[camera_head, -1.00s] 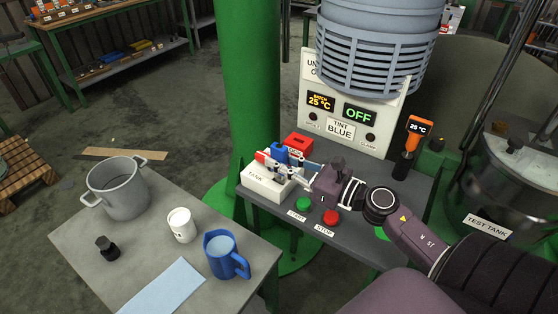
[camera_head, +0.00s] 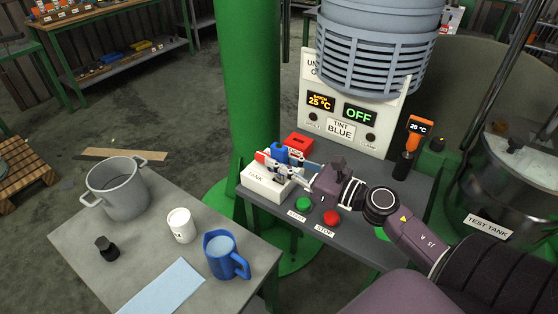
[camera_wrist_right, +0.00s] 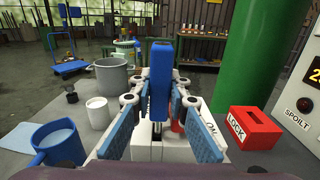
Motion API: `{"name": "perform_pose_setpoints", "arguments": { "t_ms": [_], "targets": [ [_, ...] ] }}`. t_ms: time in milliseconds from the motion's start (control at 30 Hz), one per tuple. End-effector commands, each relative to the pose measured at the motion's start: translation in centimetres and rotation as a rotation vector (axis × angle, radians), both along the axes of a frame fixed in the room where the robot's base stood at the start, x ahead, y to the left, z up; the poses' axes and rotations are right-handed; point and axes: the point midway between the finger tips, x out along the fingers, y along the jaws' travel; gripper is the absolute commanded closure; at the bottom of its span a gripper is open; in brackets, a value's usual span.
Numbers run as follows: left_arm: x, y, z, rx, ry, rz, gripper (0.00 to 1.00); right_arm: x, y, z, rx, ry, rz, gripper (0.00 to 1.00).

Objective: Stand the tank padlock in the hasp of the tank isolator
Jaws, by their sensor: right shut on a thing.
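The blue tank padlock (camera_wrist_right: 159,75) stands upright between the fingers of my right gripper (camera_wrist_right: 158,105), which is shut on it. In the head view the padlock (camera_head: 278,154) shows over the white tank isolator box (camera_head: 268,187), labelled TANK, with my right gripper (camera_head: 290,172) reaching in from the right. The isolator (camera_wrist_right: 174,148) shows below the padlock in the wrist view, with a bit of red beside it. The fingers hide the hasp, so I cannot tell whether the shackle is in it. My left gripper is not in view.
A red LOCK box (camera_head: 297,142) stands just behind the isolator. Green (camera_head: 303,204) and red (camera_head: 331,217) buttons are at the bench front. A side table (camera_head: 90,238) at left holds a pot (camera_head: 122,197), a white cup (camera_head: 180,226) and a blue jug (camera_head: 226,258).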

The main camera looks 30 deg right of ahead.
Motion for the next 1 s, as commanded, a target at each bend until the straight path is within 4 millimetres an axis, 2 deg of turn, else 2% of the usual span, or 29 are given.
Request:
{"name": "perform_pose_setpoints", "arguments": {
  "t_ms": [700, 1000],
  "targets": [
    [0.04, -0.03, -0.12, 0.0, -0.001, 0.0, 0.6, 0.0, -0.01, 0.04, -0.001, -0.001, 0.0, 1.0],
    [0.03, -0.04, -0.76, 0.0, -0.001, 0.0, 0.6, 0.0, -0.01, -0.63, 0.0, -0.001, 0.0, 1.0]
  ]
}}
